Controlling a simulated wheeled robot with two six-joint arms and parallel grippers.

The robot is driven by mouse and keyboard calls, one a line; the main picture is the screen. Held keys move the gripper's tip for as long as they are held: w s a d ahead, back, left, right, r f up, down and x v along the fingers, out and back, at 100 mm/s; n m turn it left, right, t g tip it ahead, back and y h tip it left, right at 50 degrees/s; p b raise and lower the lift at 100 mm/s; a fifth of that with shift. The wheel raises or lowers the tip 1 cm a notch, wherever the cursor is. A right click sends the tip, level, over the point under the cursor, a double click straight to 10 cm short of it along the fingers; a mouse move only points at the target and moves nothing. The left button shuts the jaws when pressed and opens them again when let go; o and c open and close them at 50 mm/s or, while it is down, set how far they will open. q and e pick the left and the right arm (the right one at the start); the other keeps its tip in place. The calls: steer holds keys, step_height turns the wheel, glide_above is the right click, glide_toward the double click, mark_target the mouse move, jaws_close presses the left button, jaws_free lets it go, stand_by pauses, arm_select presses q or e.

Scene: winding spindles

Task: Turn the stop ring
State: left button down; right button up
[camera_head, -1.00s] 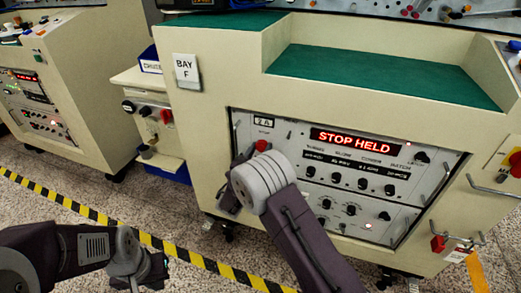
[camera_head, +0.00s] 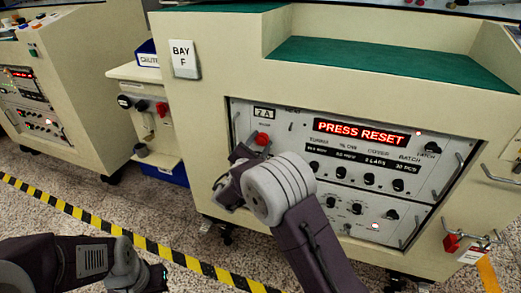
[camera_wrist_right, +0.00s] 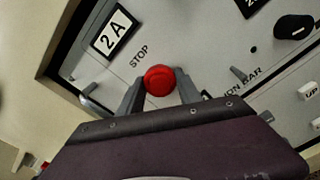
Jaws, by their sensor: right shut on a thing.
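The red stop ring (camera_head: 262,139) is a round red knob at the upper left of the white control panel (camera_head: 243,124). In the right wrist view the ring (camera_wrist_right: 160,80) sits below the word STOP, between the two fingers of my right gripper (camera_wrist_right: 159,86). My right gripper (camera_head: 243,151) is shut on it. The panel's display (camera_head: 361,131) reads PRESS RESET in red. My left gripper (camera_head: 152,277) is low at the left, away from the panel; its fingers are too dark to tell.
Several black knobs (camera_head: 342,173) and metal handles (camera_head: 448,178) stand out from the panel. A side unit (camera_head: 140,125) with a red knob is left of the cabinet. A yellow-black floor stripe (camera_head: 75,213) crosses in front. A green shelf (camera_head: 390,58) above is clear.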

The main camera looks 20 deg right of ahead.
arm_select(q)
steer(key=shift+f+b, duration=1.65)
steer(key=shift+f, duration=0.4)
arm_select(e)
steer(key=shift+m, duration=1.5)
steer(key=o, duration=1.4)
steer(key=shift+c, duration=0.2)
arm_select(q)
step_height(320, 180, up, 4)
steer(key=p, duration=0.3)
steer(key=shift+f+p, duration=0.1)
steer(key=shift+p, duration=0.3)
arm_select(e)
steer(key=v, duration=0.9)
